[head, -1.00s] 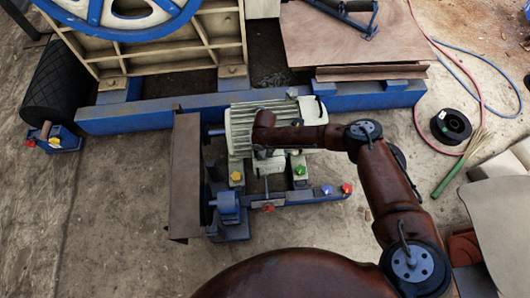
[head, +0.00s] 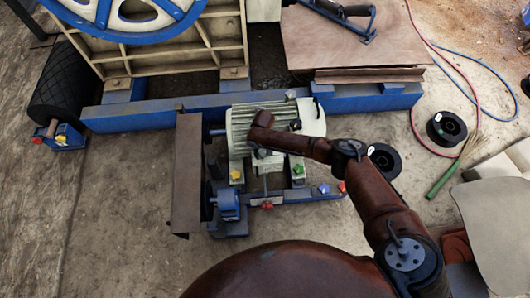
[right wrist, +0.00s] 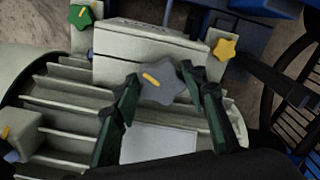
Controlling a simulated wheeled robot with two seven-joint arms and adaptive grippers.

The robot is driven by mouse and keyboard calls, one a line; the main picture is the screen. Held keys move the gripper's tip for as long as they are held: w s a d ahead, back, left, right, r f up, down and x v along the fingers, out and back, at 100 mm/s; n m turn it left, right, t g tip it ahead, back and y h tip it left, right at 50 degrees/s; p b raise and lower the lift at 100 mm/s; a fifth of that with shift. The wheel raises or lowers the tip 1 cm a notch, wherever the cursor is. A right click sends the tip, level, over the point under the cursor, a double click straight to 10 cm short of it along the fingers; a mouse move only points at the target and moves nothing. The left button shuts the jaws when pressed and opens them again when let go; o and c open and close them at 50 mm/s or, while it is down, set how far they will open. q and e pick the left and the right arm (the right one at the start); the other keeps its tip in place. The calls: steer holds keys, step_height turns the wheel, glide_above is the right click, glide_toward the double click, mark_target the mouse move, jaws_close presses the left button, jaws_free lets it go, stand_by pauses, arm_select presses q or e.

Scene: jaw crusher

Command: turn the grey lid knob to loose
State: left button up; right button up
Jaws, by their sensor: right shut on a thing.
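The grey star-shaped lid knob (right wrist: 165,84) with a yellow pointer mark sits at the edge of a pale box lid on the motor (head: 262,116). In the right wrist view the two dark green fingers of my right gripper (right wrist: 164,92) stand on either side of it and are shut on it. In the head view the right gripper (head: 262,152) is over the lower edge of the motor, and the knob is mostly hidden there. The yellow pointer slants toward the upper left in the wrist view. My left gripper is out of view.
A yellow knob (right wrist: 225,46) and a green knob (right wrist: 82,15) are close by in the wrist view. A red knob (head: 267,206) and a blue knob (head: 324,189) sit on the blue base rail. A brown guard plate (head: 187,175) stands left of the motor.

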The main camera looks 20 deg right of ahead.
mark_target(264, 153)
steer(key=shift+w+a+r, duration=0.15)
steer(key=shift+r, duration=0.05)
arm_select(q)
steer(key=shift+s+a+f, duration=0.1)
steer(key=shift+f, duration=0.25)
arm_select(e)
steer(key=shift+f, duration=0.1)
steer(key=o, duration=1.2)
steer(key=shift+s+f, duration=0.1)
steer(key=shift+s, duration=0.15)
steer(key=shift+c, duration=0.2)
step_height(264, 153, up, 12)
